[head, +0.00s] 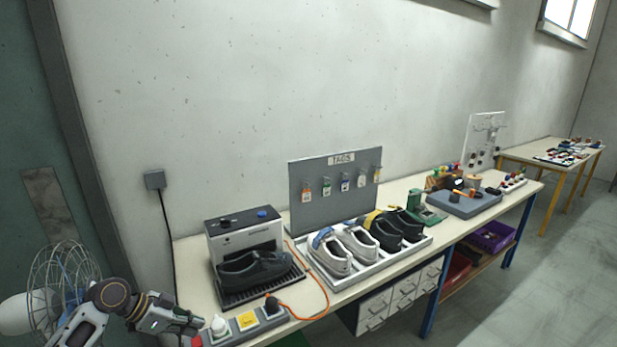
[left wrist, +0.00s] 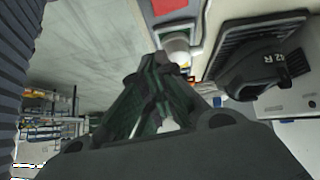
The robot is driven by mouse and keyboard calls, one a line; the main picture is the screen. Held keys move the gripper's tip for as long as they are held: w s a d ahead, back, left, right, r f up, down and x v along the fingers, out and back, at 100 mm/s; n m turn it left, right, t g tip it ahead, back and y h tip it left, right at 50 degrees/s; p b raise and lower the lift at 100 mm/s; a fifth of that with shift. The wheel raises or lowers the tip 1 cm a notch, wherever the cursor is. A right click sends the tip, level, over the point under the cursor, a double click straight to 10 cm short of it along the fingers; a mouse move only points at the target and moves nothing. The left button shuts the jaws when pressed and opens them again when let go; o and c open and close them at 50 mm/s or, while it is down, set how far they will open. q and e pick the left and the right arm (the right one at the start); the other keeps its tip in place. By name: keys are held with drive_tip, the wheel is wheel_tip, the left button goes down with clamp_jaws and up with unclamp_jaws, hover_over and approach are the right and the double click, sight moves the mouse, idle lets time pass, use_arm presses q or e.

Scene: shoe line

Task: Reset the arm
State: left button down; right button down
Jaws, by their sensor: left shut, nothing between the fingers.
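My left arm comes in at the lower left of the head view. My left gripper (head: 194,322) is at the left front end of the workbench (head: 195,290), close to a small white knob-like item (head: 219,325) on the control strip. In the left wrist view its dark green fingers (left wrist: 160,115) point away from the camera, with nothing between them; it is shut. I cannot tell whether the fingertips touch the white item. My right gripper does not show.
A dark shoe (head: 254,269) sits at the grey machine (head: 243,233). A tray (head: 352,278) holds white and black shoes. An orange cable (head: 318,316) crosses the front edge. Behind stands a tag board (head: 300,170); a wire-caged fan (head: 62,275) stands left. Floor on the right is clear.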

use_arm(q)
drive_tip(key=s+d+f+n+g+y, duration=0.1)
drive_tip(key=s+d+f+n+y, duration=0.15)
drive_tip(key=s+d+f, duration=0.65)
drive_tip(key=shift+s+d+r+n+y, duration=0.55)
drive_tip(key=shift+s+n+y, duration=2.2)
drive_tip(key=shift+s, duration=3.4)
wheel_tip(320, 180, down, 34)
drive_tip(key=s, duration=0.3)
drive_tip(key=s+a+f+g, duration=0.1)
drive_tip(key=s+a+f, duration=0.1)
drive_tip(key=s+f, duration=0.7)
drive_tip(key=s+a+f, duration=0.2)
drive_tip(key=s+f, duration=0.8)
drive_tip(key=s, duration=0.3)
drive_tip(key=shift+g+h, duration=0.3)
drive_tip(key=shift+g, duration=0.1)
drive_tip(key=shift+a, duration=0.1)
